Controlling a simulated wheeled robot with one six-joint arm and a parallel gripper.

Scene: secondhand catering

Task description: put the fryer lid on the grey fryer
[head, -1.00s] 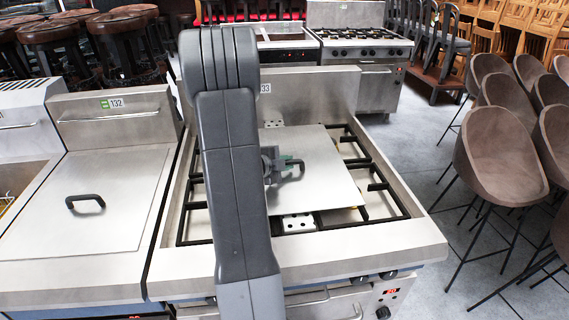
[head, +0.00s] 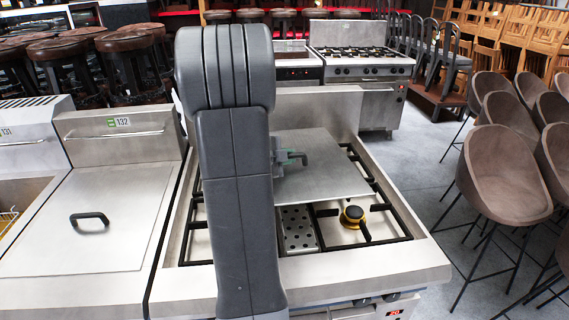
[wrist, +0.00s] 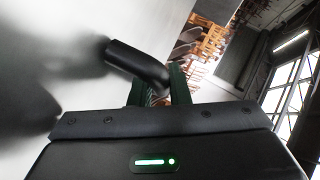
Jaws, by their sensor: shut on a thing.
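The fryer lid (head: 325,178) is a flat silver plate with a dark handle, held tilted above the hob in the head view. My gripper (head: 291,158) is shut on its handle; my arm hides part of the lid. In the wrist view the dark handle (wrist: 140,64) lies between my fingers (wrist: 157,88), with the pale lid (wrist: 60,45) behind it. At the far left edge, a grey fryer (head: 28,158) marked 131 stands with its well open and a bit of yellow basket showing. Beside it, unit 132 (head: 112,205) has a flat lid with a black handle on top.
The hob (head: 425,262) below the lid has black grates, a perforated plate (head: 297,230) and a yellow-black burner (head: 352,215). Brown bucket stools (head: 500,180) stand at the right, round stools (head: 125,45) at the back left. Grey floor is free between hob and stools.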

